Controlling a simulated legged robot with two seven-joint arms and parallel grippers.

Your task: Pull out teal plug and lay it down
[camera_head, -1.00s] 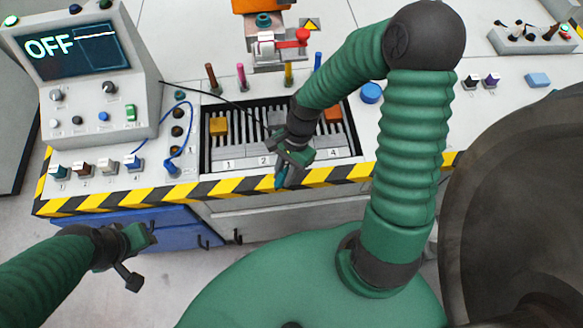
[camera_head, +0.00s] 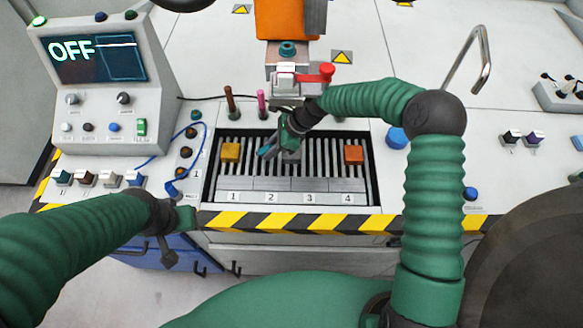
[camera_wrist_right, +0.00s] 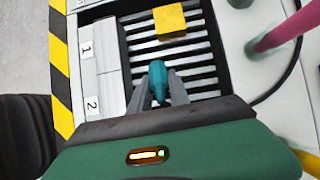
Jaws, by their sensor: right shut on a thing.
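The teal plug (camera_head: 266,151) is between the fingers of my right gripper (camera_head: 277,144), which is shut on it over the slotted tray (camera_head: 209,178). In the right wrist view the teal plug (camera_wrist_right: 158,82) points away from the gripper (camera_wrist_right: 160,97), above the tray's dark slots. I cannot tell how far it is above the slats. My left gripper (camera_head: 183,217) is low at the left, by the striped front edge and apart from the plug. Its fingers are too unclear to tell if it is open.
A yellow block (camera_head: 230,152) and an orange block (camera_head: 353,154) sit on the tray at either side. Upright pegs, brown (camera_head: 229,101) and pink (camera_head: 261,104), stand behind it. The control box (camera_head: 105,90) reading OFF stands left. A red-handled fixture (camera_head: 326,72) is behind.

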